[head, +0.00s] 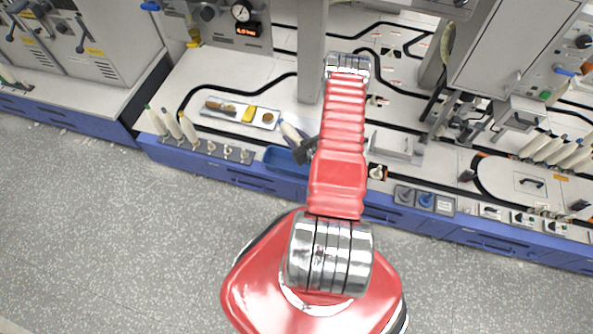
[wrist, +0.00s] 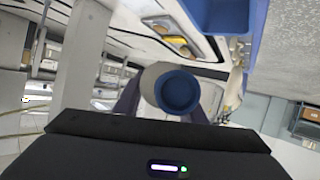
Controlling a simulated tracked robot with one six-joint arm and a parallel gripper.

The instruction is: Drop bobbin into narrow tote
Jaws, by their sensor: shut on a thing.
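The bobbin (head: 291,133), pale with a dark end, is held at my gripper (head: 306,149). In the wrist view its round blue end (wrist: 178,92) faces the camera between the two fingers, and my gripper (wrist: 172,104) is shut on it. The narrow tote (head: 275,157) is a blue open box at the front edge of the bench. In the head view the bobbin is above and beside it, tilted; the exact height is unclear. A blue box wall, likely the tote (wrist: 256,22), shows at the top of the wrist view.
A silver tray (head: 222,113) with brown and yellow items lies behind the tote. Several white bobbins (head: 172,124) stand tilted at the left, near a row of pegs (head: 229,151). A grey post (head: 311,50) rises behind my gripper.

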